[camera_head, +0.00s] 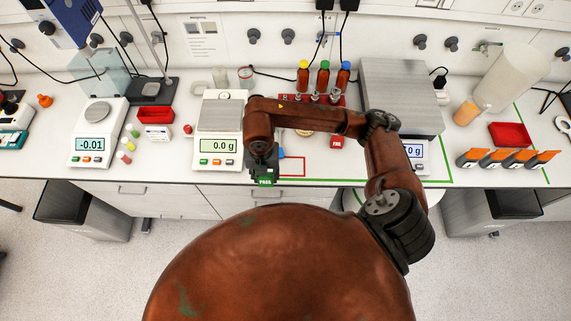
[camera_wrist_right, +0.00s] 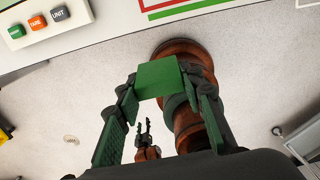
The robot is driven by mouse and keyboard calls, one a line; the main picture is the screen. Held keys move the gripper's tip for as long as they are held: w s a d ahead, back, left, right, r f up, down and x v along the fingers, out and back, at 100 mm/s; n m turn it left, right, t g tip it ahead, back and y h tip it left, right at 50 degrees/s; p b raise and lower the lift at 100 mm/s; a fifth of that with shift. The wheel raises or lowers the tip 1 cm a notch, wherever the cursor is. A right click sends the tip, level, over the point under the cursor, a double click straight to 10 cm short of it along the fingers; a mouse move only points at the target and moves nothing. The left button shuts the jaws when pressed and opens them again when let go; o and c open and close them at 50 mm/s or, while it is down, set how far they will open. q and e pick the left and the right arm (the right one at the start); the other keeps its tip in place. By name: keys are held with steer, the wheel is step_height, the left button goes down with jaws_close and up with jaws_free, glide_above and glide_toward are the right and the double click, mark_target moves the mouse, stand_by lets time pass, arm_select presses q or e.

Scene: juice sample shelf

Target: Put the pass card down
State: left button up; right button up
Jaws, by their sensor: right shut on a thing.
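My right gripper (camera_head: 262,172) is shut on the green pass card (camera_head: 265,181), marked PASS, at the bench's front edge. In the right wrist view the card (camera_wrist_right: 157,77) sits between the fingertips, with floor behind it and the bench edge beyond. A red outlined rectangle (camera_head: 303,167) on the bench lies just right of the gripper. A red FAIL card (camera_head: 336,142) lies further right. My left gripper (camera_wrist_right: 143,133) shows small and low in the right wrist view, its fingers apart and empty; the head view does not show it.
A balance (camera_head: 218,144) reading 0.0 g stands left of the gripper. Several bottles (camera_head: 323,77) stand in a red rack behind my arm. Green lines (camera_head: 340,180) mark the bench's front strip. Part of the bench is hidden by my arm.

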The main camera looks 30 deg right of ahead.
steer(key=w+d+f+p, duration=0.1)
steer(key=w+d+f, duration=0.1)
steer(key=d+f, duration=0.1)
steer(key=w+d+f+p, duration=0.1)
steer(key=w+d+f, duration=0.1)
steer(key=d+f, duration=0.1)
steer(key=w+d+f+p, duration=0.1)
steer(key=w+d+f, duration=0.1)
steer(key=d, duration=0.3)
steer(key=shift+w+f+p, duration=0.4)
steer(key=shift+w+d+f, duration=0.2)
steer(key=shift+d+f, duration=0.2)
steer(key=shift+f, duration=0.1)
step_height(320, 180, down, 2)
steer(key=shift+f+p, duration=0.1)
steer(key=shift+p, duration=0.65)
steer(key=shift+f, duration=0.5)
steer(key=shift+f, duration=0.1)
steer(key=o, duration=1)
steer(key=shift+o, duration=0.2)
